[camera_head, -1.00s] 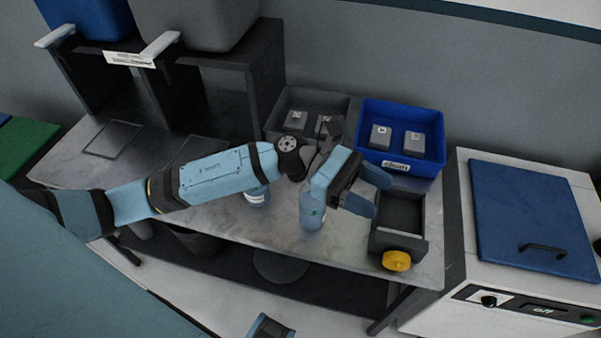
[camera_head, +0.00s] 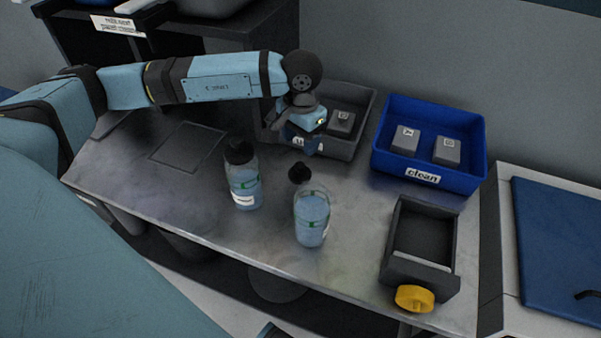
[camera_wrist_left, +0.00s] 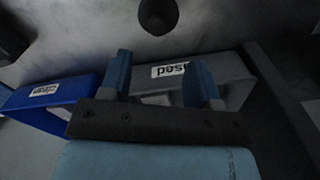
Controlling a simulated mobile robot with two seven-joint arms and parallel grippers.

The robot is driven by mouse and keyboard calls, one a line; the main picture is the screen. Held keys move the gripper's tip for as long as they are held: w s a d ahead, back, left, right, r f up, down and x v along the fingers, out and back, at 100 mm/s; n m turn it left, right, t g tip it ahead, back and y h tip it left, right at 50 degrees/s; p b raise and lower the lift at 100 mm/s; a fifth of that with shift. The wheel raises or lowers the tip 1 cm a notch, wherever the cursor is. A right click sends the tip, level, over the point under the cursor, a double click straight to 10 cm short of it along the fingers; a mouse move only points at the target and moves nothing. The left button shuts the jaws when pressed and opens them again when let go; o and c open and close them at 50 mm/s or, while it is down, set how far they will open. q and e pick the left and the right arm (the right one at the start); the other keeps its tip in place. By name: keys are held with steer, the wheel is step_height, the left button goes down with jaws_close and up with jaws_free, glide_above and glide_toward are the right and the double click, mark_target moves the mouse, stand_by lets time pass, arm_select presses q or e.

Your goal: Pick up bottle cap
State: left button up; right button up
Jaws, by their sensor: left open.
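A loose black bottle cap (camera_head: 299,172) lies on the metal table, just behind an uncapped clear bottle (camera_head: 311,220). The cap also shows at the top of the left wrist view (camera_wrist_left: 158,16). A second bottle (camera_head: 244,188) with a black top stands upright to the left. My left gripper (camera_head: 311,148) is over the back of the table, pointing down, behind and above the cap. In the wrist view its two blue fingers (camera_wrist_left: 161,75) are apart with nothing between them. My right gripper is not in view.
A grey "used" bin (camera_head: 362,118) stands behind the gripper, with a blue "clean" bin (camera_head: 478,160) to its right. A dark open tray (camera_head: 388,265) with a yellow knob (camera_head: 414,298) is at the table's right. The table's left-middle (camera_head: 190,205) is clear.

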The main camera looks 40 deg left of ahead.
mark_target(300, 165)
arm_select(q)
step_height(300, 165, down, 3)
steer(key=shift+f, duration=0.1)
steer(key=shift+s+f, duration=0.2)
steer(key=shift+f, duration=1.1)
steer(key=shift+s+f, duration=0.15)
steer(key=shift+f, duration=1.15)
steer(key=shift+d, duration=0.1)
steer(key=c, duration=1)
